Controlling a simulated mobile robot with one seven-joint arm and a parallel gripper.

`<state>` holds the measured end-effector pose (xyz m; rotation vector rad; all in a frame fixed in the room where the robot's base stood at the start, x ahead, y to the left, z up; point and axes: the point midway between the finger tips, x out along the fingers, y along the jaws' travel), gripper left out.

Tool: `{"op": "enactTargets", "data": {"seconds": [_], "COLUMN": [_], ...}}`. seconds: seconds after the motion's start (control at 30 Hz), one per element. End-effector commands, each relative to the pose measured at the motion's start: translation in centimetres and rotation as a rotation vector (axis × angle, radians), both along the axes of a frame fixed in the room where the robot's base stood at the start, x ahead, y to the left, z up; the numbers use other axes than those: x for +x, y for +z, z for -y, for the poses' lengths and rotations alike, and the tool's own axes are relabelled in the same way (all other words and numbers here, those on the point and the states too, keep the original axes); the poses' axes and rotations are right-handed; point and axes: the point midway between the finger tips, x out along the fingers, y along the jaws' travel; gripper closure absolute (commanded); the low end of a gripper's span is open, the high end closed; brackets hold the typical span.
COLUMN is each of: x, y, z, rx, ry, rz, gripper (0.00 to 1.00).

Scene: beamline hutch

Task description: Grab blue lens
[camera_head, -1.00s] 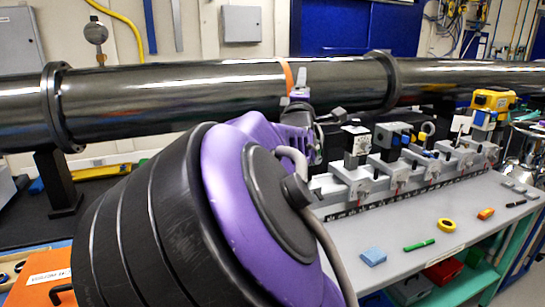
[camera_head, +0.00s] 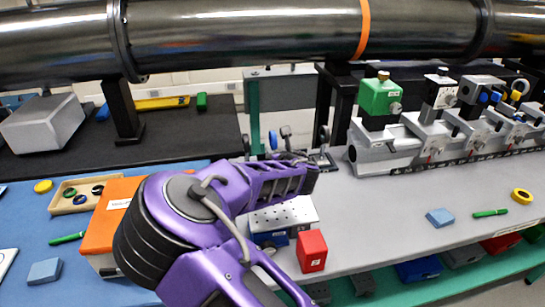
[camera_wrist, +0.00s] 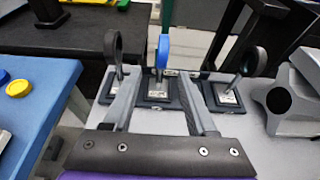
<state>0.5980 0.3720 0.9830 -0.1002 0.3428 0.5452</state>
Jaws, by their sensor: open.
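The blue lens (camera_wrist: 163,50) is an upright blue-rimmed disc on a short post with a dark square base. In the wrist view it stands between two dark-rimmed lenses, one on the left (camera_wrist: 112,47) and one on the right (camera_wrist: 252,62). In the head view the blue lens (camera_head: 273,139) shows just behind my purple arm. My gripper (camera_wrist: 159,76) is open and empty, its two grey fingers pointing towards the blue lens, one on each side of its line. I cannot tell if the fingertips reach the post.
A silver clamp block (camera_wrist: 290,95) stands close on the right. Left are a blue bench top (camera_wrist: 45,85) and an orange box (camera_head: 108,215). A green-topped rail unit (camera_head: 380,97) stands to the right. A big dark pipe (camera_head: 240,35) crosses behind.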

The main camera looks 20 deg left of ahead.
Motion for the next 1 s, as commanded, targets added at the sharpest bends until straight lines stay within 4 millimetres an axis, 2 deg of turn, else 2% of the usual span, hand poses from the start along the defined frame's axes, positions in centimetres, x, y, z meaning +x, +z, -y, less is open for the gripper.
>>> {"op": "enactTargets", "data": {"seconds": [0.1, 0.3, 0.57, 0.8, 1.0], "x": [2.0, 4.5, 5.7, 8.3, 9.5], "y": [-0.8, -1.8, -2.3, -3.6, -4.1], "z": [-1.1, -2.6, -3.3, -4.4, -5.2], "rx": [-0.001, 0.002, 0.003, 0.004, 0.004], "ry": [-0.001, 0.0, -0.002, -0.001, -0.001], "rz": [0.002, 0.001, 0.0, 0.001, 0.001], "gripper": [0.43, 0.43, 0.43, 0.43, 0.43]}}
